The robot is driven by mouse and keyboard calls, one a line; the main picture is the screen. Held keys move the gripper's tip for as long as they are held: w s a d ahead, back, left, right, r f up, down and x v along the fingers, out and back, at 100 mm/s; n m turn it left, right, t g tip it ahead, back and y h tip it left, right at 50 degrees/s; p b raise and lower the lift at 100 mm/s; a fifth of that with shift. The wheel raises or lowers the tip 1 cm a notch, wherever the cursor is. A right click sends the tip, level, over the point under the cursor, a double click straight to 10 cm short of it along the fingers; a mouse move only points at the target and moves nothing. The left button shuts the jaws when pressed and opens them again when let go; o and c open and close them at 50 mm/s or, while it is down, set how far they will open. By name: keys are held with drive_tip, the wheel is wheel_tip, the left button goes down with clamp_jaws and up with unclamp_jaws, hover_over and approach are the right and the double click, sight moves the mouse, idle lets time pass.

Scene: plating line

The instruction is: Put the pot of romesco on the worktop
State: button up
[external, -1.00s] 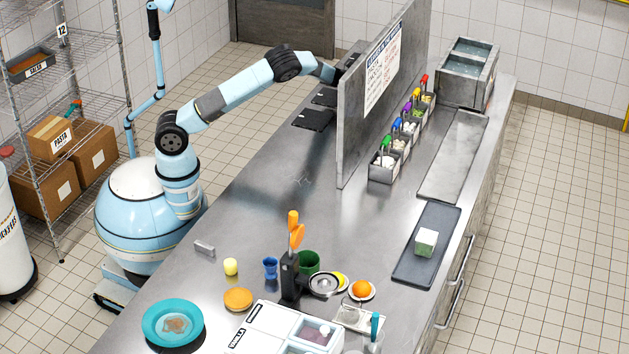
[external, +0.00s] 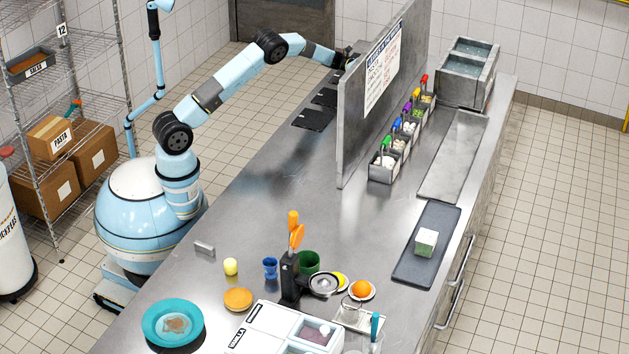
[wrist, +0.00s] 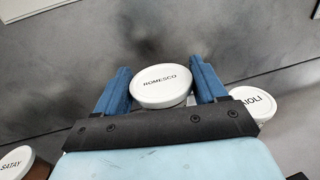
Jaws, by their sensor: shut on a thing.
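The pot of romesco (wrist: 161,86), with a white lid lettered ROMESCO, sits between the two blue fingers of my gripper (wrist: 164,92) in the wrist view. The fingers are closed on its sides. The lid hides most of the pot's body. In the external view my gripper (external: 346,60) is at the far end of the worktop (external: 270,185), beside the upright steel panel. The pot cannot be made out clearly there. I cannot tell how high it is above the surface below it.
In the wrist view an aioli pot (wrist: 257,102) stands just right of my gripper and a satay pot (wrist: 20,162) at lower left. The steel panel (external: 362,120) rises beside my arm. Dark plates (external: 313,119) lie nearby. The middle of the worktop is clear.

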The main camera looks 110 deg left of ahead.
drive_tip(key=shift+f, duration=3.35)
drive_tip(key=shift+f, duration=0.4)
drive_tip(key=o, duration=1.3)
drive_tip(key=shift+c, duration=0.2)
